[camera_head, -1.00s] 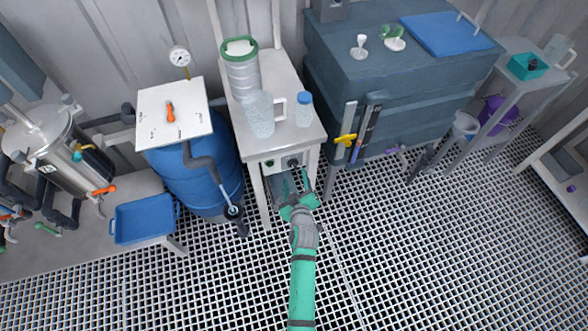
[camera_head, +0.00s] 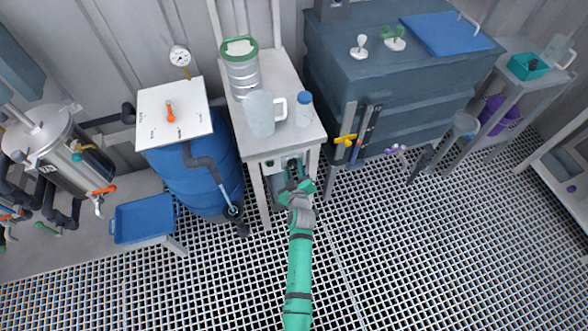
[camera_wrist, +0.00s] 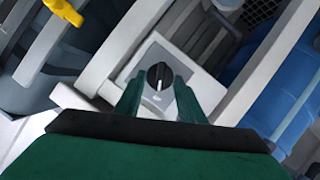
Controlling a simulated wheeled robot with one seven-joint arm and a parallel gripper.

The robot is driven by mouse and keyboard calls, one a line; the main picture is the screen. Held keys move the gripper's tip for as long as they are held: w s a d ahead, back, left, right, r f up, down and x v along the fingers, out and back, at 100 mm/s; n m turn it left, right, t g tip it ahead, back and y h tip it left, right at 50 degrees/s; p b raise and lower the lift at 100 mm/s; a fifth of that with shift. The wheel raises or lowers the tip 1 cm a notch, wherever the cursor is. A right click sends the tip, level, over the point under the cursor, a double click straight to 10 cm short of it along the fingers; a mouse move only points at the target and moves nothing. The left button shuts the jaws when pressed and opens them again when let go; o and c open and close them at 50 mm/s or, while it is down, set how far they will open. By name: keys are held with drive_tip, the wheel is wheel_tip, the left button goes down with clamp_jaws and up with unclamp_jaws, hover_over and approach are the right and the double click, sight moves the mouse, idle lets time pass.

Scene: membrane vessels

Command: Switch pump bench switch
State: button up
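The pump bench (camera_head: 283,140) is a narrow white bench in the middle of the head view. Its switch is a round black knob (camera_wrist: 160,76) with a white line, set on a light panel (camera_wrist: 178,66) in the wrist view. My green gripper (camera_wrist: 159,95) has its two fingers apart, one on each side of the knob. I cannot tell whether the fingers touch it. In the head view my gripper (camera_head: 296,172) is at the bench's front, under the top, and hides much of the switch.
A jug (camera_head: 261,113), a blue-capped bottle (camera_head: 303,110) and a green-rimmed vessel (camera_head: 241,70) stand on the bench. A blue barrel (camera_head: 196,170) is at the left and a dark tank (camera_head: 390,85) at the right. The grated floor in front is open.

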drive_tip(key=shift+d, duration=0.1)
drive_tip(key=shift+c, duration=0.3)
drive_tip(key=shift+d+m+g+y, duration=0.2)
drive_tip(key=shift+m+g+y, duration=0.3)
drive_tip(key=shift+m+y, duration=0.45)
drive_tip(key=m, duration=0.1)
drive_tip(key=m+y, duration=0.1)
drive_tip(key=m, duration=0.1)
drive_tip(key=shift+w+d+r, duration=0.1)
drive_tip(key=shift+d, duration=0.1)
drive_tip(key=m+y, duration=0.1)
drive_tip(key=m+g+y, duration=0.1)
drive_tip(key=m, duration=0.1)
drive_tip(key=shift+w+d+y, duration=0.1)
drive_tip(key=shift+d+y, duration=0.1)
drive_tip(key=shift+y, duration=0.05)
drive_tip(key=o, duration=1)
drive_tip(key=shift+o, duration=0.2)
drive_tip(key=v, duration=1)
drive_tip(key=shift+s+d, duration=0.25)
drive_tip(key=shift+s, duration=0.1)
